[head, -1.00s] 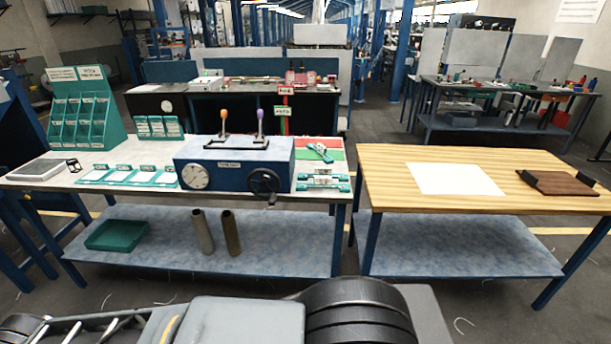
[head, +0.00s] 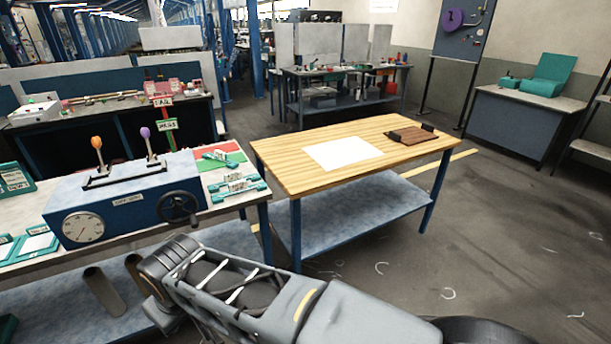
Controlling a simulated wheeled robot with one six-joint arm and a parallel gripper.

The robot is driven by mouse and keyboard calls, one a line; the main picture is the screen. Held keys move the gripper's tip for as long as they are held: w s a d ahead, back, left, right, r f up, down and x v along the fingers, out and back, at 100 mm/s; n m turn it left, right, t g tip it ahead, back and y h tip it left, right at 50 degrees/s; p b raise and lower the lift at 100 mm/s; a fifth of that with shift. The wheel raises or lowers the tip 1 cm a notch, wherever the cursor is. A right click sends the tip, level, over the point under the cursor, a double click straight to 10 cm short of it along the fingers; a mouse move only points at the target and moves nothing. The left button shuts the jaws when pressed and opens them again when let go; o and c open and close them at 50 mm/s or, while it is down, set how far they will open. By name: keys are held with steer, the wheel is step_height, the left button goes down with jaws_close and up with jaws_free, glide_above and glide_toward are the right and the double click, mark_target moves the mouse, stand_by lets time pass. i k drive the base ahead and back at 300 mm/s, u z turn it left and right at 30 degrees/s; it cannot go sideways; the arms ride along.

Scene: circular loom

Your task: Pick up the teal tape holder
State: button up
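I cannot tell for sure which thing is the tape holder. Two teal pieces (head: 238,186) with pale labels lie at the right end of the left workbench, beside the blue lever box. Another teal piece (head: 218,155) lies just behind them on a red and green mat. On a grey desk at the far right are a larger teal object with an upright back (head: 548,80) and a small teal block (head: 510,81). My arm crosses the bottom of the head view, but my gripper is not in view.
The blue lever box (head: 125,198) has a black handwheel. A wooden table (head: 290,158) holds a white sheet (head: 343,152) and a brown board (head: 410,136). The floor right of the wooden table is open. A dark panel with a purple disc (head: 455,20) stands behind.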

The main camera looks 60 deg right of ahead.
mark_target(229, 178)
steer(key=z, duration=0.75)
steer(key=i, duration=1.5)
